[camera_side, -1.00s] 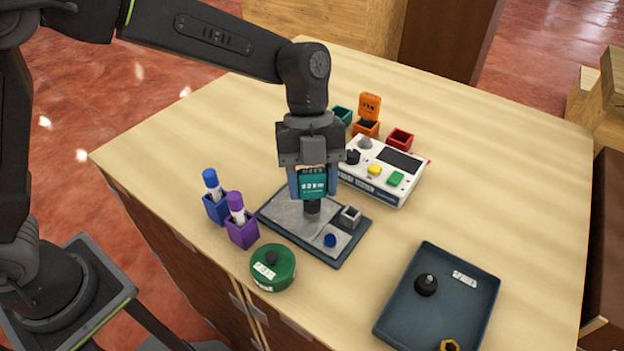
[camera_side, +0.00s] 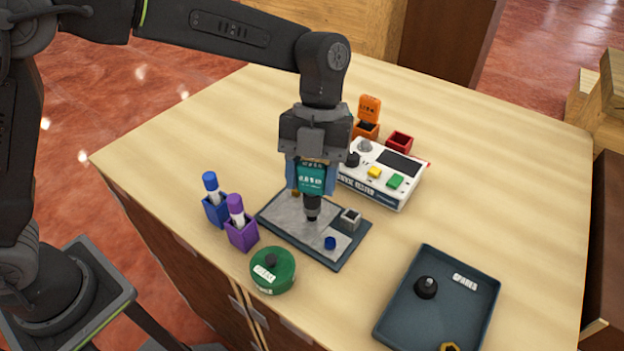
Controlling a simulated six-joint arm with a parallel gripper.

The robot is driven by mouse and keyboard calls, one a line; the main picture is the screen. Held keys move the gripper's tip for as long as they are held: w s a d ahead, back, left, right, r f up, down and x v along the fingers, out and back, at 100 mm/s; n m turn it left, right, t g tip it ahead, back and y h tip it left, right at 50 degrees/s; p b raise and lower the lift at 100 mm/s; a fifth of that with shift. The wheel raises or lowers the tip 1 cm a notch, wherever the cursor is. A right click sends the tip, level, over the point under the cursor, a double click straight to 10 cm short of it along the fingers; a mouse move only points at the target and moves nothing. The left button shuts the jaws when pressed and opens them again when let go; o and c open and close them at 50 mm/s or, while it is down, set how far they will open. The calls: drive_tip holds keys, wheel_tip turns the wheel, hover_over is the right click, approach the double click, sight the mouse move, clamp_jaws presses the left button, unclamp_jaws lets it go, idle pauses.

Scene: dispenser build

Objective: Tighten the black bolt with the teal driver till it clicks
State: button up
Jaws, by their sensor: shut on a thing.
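My gripper (camera_side: 312,185) is shut on the teal driver (camera_side: 311,178), holding it about upright over the grey work plate (camera_side: 283,212). The driver's dark shaft (camera_side: 311,203) points down at the middle of the plate, and its lower end is at or just above the surface. I cannot tell the shaft's end from a black bolt beneath it, nor whether they touch. A small brass-coloured bit shows just left of the driver. A grey square block (camera_side: 350,219) and a blue knob (camera_side: 330,243) are on the plate's right part.
A white tester box (camera_side: 380,172) stands behind the plate. Blue (camera_side: 216,210) and purple (camera_side: 241,233) holders with pens are at left, a green round container (camera_side: 273,271) in front. A dark tray (camera_side: 400,320) holding a black part (camera_side: 426,288) is at right. Orange and red holders (camera_side: 400,142) are behind.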

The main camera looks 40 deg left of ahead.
drive_tip(key=shift+r, duration=1.35)
